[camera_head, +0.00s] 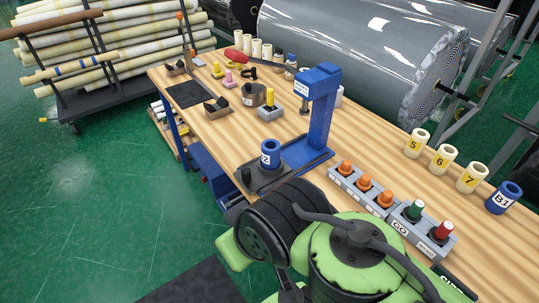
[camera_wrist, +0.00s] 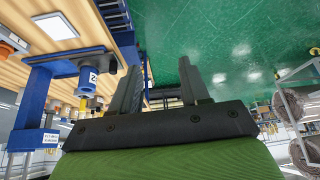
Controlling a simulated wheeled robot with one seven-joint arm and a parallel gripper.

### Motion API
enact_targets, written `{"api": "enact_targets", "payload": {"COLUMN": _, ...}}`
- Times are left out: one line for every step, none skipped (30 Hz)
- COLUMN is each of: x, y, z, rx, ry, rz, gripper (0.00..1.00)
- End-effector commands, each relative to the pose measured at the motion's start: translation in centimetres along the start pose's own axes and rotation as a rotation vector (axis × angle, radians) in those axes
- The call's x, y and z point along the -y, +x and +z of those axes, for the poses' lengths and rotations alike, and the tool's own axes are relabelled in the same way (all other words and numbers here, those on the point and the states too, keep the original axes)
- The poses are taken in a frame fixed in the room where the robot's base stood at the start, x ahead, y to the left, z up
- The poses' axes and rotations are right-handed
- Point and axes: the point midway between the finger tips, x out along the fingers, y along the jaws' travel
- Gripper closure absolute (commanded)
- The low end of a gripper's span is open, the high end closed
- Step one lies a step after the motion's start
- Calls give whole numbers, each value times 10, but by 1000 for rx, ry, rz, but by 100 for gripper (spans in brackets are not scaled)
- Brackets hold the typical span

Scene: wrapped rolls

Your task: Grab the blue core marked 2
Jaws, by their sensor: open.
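The blue core marked 2 (camera_head: 270,153) stands upright on the dark base of a blue post stand (camera_head: 322,110) on the wooden table. In the head view my green arm fills the bottom middle, and I cannot make out the fingers there.
A grey button box (camera_head: 380,196) with orange, green and red knobs sits right of the stand. Cream cores 5 (camera_head: 416,143), 6 and 7 and a blue core B1 (camera_head: 503,198) stand along the far right edge. A large wrapped roll (camera_head: 350,50) lies behind the table. Green floor is open at left.

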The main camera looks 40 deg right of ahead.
Motion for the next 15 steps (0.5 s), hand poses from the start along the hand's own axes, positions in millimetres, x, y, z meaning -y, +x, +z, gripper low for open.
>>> {"api": "enact_targets", "payload": {"x": 0, "y": 0, "z": 0, "rx": 0, "ry": 0, "rz": 0, "gripper": 54}}
{"api": "enact_targets", "payload": {"x": 0, "y": 0, "z": 0, "rx": 0, "ry": 0, "rz": 0, "gripper": 54}}
{"api": "enact_targets", "payload": {"x": 0, "y": 0, "z": 0, "rx": 0, "ry": 0, "rz": 0, "gripper": 54}}
{"api": "enact_targets", "payload": {"x": 0, "y": 0, "z": 0, "rx": 0, "ry": 0, "rz": 0, "gripper": 54}}
{"api": "enact_targets", "payload": {"x": 0, "y": 0, "z": 0, "rx": 0, "ry": 0, "rz": 0, "gripper": 54}}
{"api": "enact_targets", "payload": {"x": 0, "y": 0, "z": 0, "rx": 0, "ry": 0, "rz": 0, "gripper": 54}}
{"api": "enact_targets", "payload": {"x": 0, "y": 0, "z": 0, "rx": 0, "ry": 0, "rz": 0, "gripper": 54}}
{"api": "enact_targets", "payload": {"x": 0, "y": 0, "z": 0, "rx": 0, "ry": 0, "rz": 0, "gripper": 54}}
{"api": "enact_targets", "payload": {"x": 0, "y": 0, "z": 0, "rx": 0, "ry": 0, "rz": 0, "gripper": 54}}
{"api": "enact_targets", "payload": {"x": 0, "y": 0, "z": 0, "rx": 0, "ry": 1, "rz": 0, "gripper": 50}}
{"api": "enact_targets", "payload": {"x": 0, "y": 1, "z": 0, "rx": 2, "ry": 5, "rz": 0, "gripper": 45}}
{"api": "enact_targets", "payload": {"x": 0, "y": 4, "z": -2, "rx": 9, "ry": 24, "rz": 2, "gripper": 39}}
{"api": "enact_targets", "payload": {"x": -1, "y": 8, "z": -5, "rx": 18, "ry": 49, "rz": 3, "gripper": 35}}
{"api": "enact_targets", "payload": {"x": -1, "y": 13, "z": -8, "rx": 29, "ry": 86, "rz": 4, "gripper": 30}}
{"api": "enact_targets", "payload": {"x": -3, "y": 23, "z": -14, "rx": 51, "ry": 154, "rz": 2, "gripper": 24}}
